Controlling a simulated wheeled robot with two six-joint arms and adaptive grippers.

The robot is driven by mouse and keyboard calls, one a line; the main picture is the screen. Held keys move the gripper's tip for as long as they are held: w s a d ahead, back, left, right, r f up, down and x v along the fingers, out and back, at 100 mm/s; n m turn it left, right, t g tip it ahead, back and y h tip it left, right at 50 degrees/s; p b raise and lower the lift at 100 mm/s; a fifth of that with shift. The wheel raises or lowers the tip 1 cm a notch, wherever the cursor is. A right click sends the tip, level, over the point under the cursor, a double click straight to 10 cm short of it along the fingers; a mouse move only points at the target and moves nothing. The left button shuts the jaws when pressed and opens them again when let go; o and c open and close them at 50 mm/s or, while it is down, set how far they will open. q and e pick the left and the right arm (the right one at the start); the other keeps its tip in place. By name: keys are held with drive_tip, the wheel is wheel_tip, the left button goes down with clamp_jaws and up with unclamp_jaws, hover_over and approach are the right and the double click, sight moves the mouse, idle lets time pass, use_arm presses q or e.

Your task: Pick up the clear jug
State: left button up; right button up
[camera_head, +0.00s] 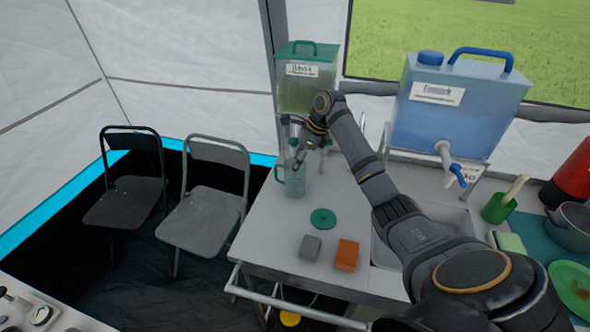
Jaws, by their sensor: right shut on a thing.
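The clear jug (294,184) is near the far left end of the grey counter, with its green handle on its left side. It looks upright. My right gripper (298,152) reaches over from the right and is shut on the upper part of the jug, hiding some of its rim. I cannot tell whether the jug's base touches the counter. My left gripper is not in view.
A green-lidded dispenser (310,85) stands behind the jug, and a blue water container (455,115) stands right of it. A green lid (323,219), grey block (310,247) and orange block (347,255) lie in front. Two folding chairs (205,215) stand left.

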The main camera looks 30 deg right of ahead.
drive_tip(key=shift+r, duration=0.1)
drive_tip(key=s+a+b, duration=0.2)
drive_tip(key=s+a, duration=0.1)
drive_tip(key=s, duration=0.4)
wheel_tip(320, 180, up, 15)
drive_tip(key=p, duration=0.4)
drive_tip(key=shift+a+p, duration=0.25)
drive_tip(key=shift+p, duration=0.1)
drive_tip(key=shift+s, duration=0.1)
idle(2.3)
